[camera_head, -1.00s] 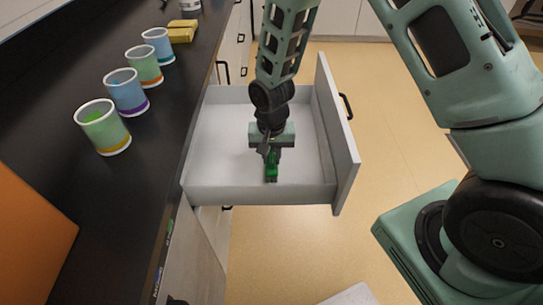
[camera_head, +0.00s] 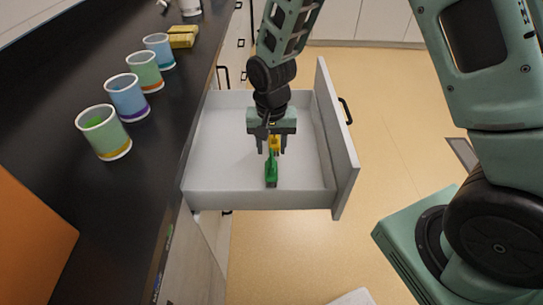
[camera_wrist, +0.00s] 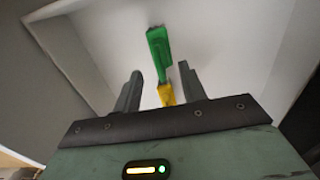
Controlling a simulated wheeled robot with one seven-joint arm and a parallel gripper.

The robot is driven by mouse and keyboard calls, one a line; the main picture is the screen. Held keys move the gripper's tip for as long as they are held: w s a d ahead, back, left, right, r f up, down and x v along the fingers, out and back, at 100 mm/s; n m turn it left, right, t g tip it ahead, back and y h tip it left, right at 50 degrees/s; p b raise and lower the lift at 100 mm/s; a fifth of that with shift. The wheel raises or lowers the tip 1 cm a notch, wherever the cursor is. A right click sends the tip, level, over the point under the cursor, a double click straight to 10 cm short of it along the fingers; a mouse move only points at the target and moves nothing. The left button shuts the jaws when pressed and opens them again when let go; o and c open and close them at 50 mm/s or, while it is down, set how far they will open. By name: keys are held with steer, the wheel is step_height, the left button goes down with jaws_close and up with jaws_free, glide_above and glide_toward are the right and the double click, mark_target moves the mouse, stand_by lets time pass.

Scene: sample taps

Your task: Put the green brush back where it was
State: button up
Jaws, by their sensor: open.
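The green brush (camera_head: 271,172) lies on the floor of the open white drawer (camera_head: 222,150), towards its near side. A yellow part (camera_head: 275,143) shows at the brush's far end; I cannot tell for sure whether it belongs to it. My gripper (camera_head: 272,150) is open over the drawer, its fingers spread to either side of the yellow part. In the wrist view the green brush (camera_wrist: 159,52) extends beyond the fingertips, and the yellow part (camera_wrist: 167,94) lies between the open fingers. Nothing is held.
Several coloured cups, the nearest a green one (camera_head: 105,132), stand in a row on the black counter (camera_head: 60,160) left of the drawer. A yellow block (camera_head: 182,37) lies farther back. The drawer's front panel (camera_head: 338,140) rises on the right. The rest of the drawer floor looks clear.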

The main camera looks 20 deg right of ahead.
step_height(320, 180, up, 5)
steer(key=shift+r, duration=0.15)
steer(key=s+a+r+n, duration=0.2)
steer(key=s+r+n, duration=0.1)
steer(key=s, duration=0.4)
steer(key=s+a+r+n, duration=0.2)
steer(key=s+r+n, duration=0.2)
steer(key=s, duration=0.4)
steer(key=s+a+r+n, duration=0.2)
steer(key=s+n, duration=0.3)
steer(key=s, duration=0.3)
steer(key=shift+r+y, duration=0.3)
steer(key=shift+r, duration=0.55)
steer(key=shift+a, duration=0.1)
